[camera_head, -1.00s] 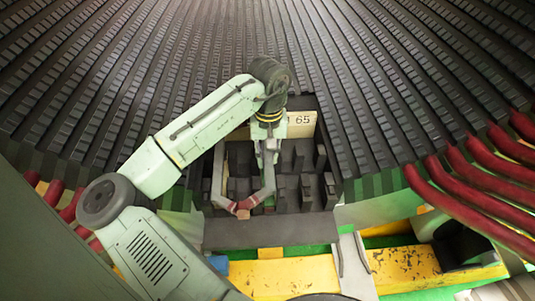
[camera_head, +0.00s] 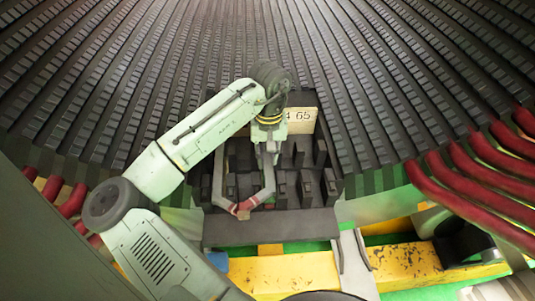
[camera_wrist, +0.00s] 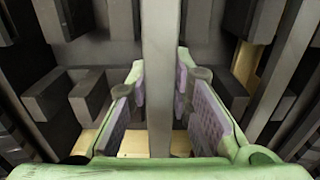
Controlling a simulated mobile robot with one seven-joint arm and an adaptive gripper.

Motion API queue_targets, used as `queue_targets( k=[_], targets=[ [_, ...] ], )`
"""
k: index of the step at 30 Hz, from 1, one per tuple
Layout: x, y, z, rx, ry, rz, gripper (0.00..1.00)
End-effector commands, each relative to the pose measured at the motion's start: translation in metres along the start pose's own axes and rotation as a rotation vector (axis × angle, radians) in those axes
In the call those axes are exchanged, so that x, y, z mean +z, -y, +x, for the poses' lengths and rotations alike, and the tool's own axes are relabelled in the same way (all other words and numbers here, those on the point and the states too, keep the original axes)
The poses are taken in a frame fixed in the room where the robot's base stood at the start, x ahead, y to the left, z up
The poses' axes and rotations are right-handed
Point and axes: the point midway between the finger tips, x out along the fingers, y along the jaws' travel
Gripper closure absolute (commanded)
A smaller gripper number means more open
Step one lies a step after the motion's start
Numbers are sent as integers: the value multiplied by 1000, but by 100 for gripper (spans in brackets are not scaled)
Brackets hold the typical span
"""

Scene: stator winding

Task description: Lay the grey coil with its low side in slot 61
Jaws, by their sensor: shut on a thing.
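The grey coil (camera_head: 217,184) hangs below my gripper (camera_head: 267,156) in the head view. It has two long legs and a bent lower end with a reddish-brown band. In the wrist view a grey straight leg of the coil (camera_wrist: 160,120) runs between the purple-padded fingers of my gripper (camera_wrist: 160,82), which are shut on it. The coil hangs in front of the dark slotted stator section (camera_head: 320,190). A pale sign (camera_head: 301,121) behind the wrist shows "65", with part of its number hidden. No label for slot 61 can be read.
Dark blocks (camera_wrist: 95,100) stand on both sides of the fingers in the wrist view. Curved red bars (camera_head: 485,205) crowd the right side. A yellow beam (camera_head: 285,275) lies below the section. Ribbed dark stator rows (camera_head: 400,90) rise behind.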

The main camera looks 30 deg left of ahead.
Motion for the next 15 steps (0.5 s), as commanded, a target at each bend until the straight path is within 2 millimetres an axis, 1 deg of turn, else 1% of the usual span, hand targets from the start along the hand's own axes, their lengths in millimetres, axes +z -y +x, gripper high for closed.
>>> queue_targets(
  k=[15],
  targets=[
    [1,0,16,-2,-1,0,100]
  ],
)
